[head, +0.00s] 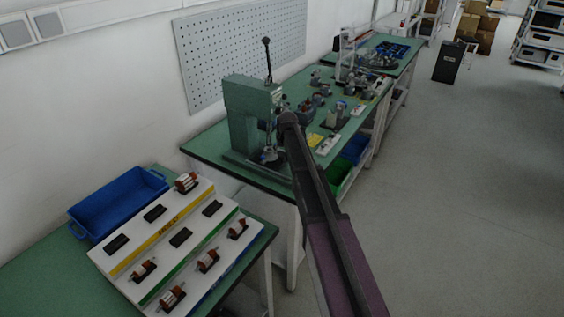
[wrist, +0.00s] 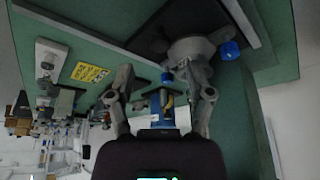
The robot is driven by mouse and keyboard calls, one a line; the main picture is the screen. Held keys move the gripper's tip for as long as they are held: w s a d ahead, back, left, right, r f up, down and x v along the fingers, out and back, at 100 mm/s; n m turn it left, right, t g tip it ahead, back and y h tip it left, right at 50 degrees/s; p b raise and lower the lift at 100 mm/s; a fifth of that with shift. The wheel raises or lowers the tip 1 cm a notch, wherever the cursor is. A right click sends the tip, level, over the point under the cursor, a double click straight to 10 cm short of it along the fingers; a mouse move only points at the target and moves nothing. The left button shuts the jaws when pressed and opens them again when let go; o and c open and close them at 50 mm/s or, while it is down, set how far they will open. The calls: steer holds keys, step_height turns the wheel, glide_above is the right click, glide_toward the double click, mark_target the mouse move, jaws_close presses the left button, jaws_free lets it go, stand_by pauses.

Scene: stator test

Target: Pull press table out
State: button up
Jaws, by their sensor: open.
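The green press (head: 248,105) with its upright black-knobbed lever stands on the near end of the green workbench. What looks like the press table (head: 269,155) is low at its front. In the wrist view a grey round part (wrist: 190,47) with blue knobs (wrist: 228,50) sits on a dark base plate; I take it for the press table. My gripper (wrist: 163,72) is open, with its fingers apart and pointing at this part. The right finger overlaps its edge in the picture; I cannot tell whether they touch. In the head view my arm hides the gripper.
A white sloped rack (head: 165,245) with several small rotors stands on the nearer table, beside a blue bin (head: 120,203). Fixtures and a yellow label (wrist: 89,72) lie along the bench past the press. The floor (head: 450,200) to the right is clear.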

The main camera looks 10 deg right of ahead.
mark_target(282, 157)
steer(key=shift+b+x, duration=2.2)
steer(key=shift+x, duration=0.5)
jaws_close()
